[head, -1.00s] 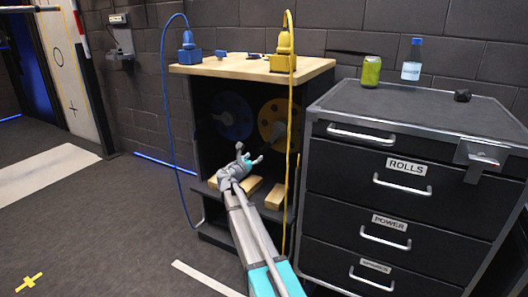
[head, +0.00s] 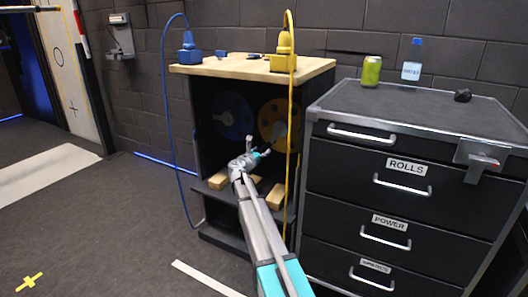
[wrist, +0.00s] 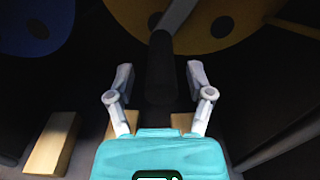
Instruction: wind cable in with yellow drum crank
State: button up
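The yellow drum (head: 270,113) is inside the dark cabinet, right of the blue drum (head: 232,116). In the wrist view the yellow drum (wrist: 225,22) fills the top right. Its crank has a grey arm (wrist: 176,14) and a dark handle (wrist: 160,68) pointing towards me. My gripper (head: 260,147) is in front of the yellow drum. In the wrist view its two fingers are apart, one on each side of the handle, with dark gaps between; I see no contact. The yellow cable (head: 290,130) hangs from the yellow plug (head: 284,55) on the cabinet top, just right of my gripper.
Wooden blocks (head: 275,197) lie on the cabinet's lower shelf under my gripper; one also shows in the wrist view (wrist: 53,144). The blue cable (head: 173,110) hangs left of the cabinet. A black drawer unit (head: 400,180) stands close on the right. The floor at left is open.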

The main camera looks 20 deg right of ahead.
grip_shut()
jog(key=shift+d, duration=0.4)
jog(key=shift+a, duration=0.2)
jog(key=shift+w+a, duration=0.1)
jog(key=shift+a, duration=0.15)
